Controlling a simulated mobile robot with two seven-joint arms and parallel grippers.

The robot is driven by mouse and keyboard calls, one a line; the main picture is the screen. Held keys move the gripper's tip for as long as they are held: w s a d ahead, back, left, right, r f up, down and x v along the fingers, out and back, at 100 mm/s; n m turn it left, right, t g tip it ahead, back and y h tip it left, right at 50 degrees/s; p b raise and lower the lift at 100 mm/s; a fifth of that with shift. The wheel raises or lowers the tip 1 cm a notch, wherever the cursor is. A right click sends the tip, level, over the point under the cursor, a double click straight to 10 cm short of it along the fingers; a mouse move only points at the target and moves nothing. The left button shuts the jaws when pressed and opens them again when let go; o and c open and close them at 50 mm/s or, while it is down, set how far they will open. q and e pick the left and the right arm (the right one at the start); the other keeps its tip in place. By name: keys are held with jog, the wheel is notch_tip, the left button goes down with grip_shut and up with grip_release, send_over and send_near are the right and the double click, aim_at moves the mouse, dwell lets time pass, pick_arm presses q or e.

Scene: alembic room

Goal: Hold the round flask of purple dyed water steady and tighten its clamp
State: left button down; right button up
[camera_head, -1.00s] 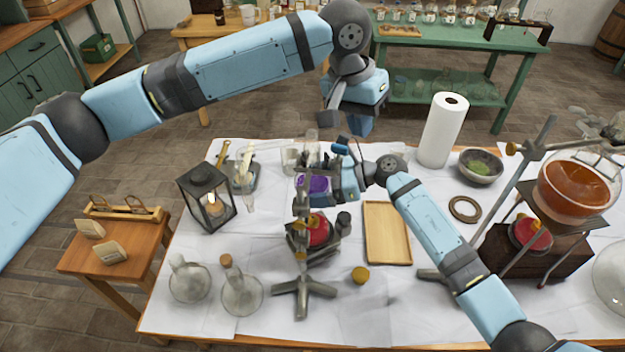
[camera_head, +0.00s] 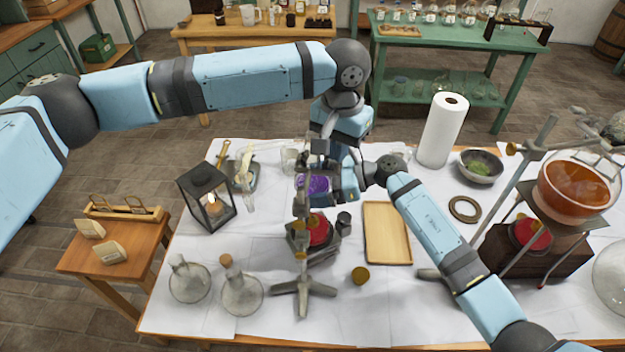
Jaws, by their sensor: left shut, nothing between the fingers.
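The round flask of purple dyed water (camera_head: 318,184) is on a metal stand (camera_head: 301,215), above a red-topped burner (camera_head: 318,231). The stand and my arms hide much of the flask. Its clamp is small and mostly hidden behind the stand's top and my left gripper, so I cannot make out its screw. My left gripper (camera_head: 318,150) is shut and empty, pointing down just above the flask and the stand's top. My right gripper (camera_head: 336,185) comes in from the right, right beside the flask. Its fingertips are hidden, so I cannot tell whether it grips the flask.
A wooden tray (camera_head: 387,233), a yellow cap (camera_head: 360,275) and a dark ring (camera_head: 465,209) lie to the right. A paper roll (camera_head: 443,130) stands behind. A lantern (camera_head: 208,197) and two clear flasks (camera_head: 240,293) are left.

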pick_arm(q)
jog(key=shift+f, duration=0.3)
jog(key=shift+w, duration=0.35)
dwell(0.4)
jog(key=shift+w+a, duration=0.1)
jog(key=shift+a, duration=0.15)
jog(key=shift+w+a, duration=0.25)
jog(key=shift+a, duration=0.2)
jog(key=shift+w+a, duration=0.2)
dwell(0.6)
jog(key=shift+s+a, duration=0.1)
jog(key=shift+a, duration=0.05)
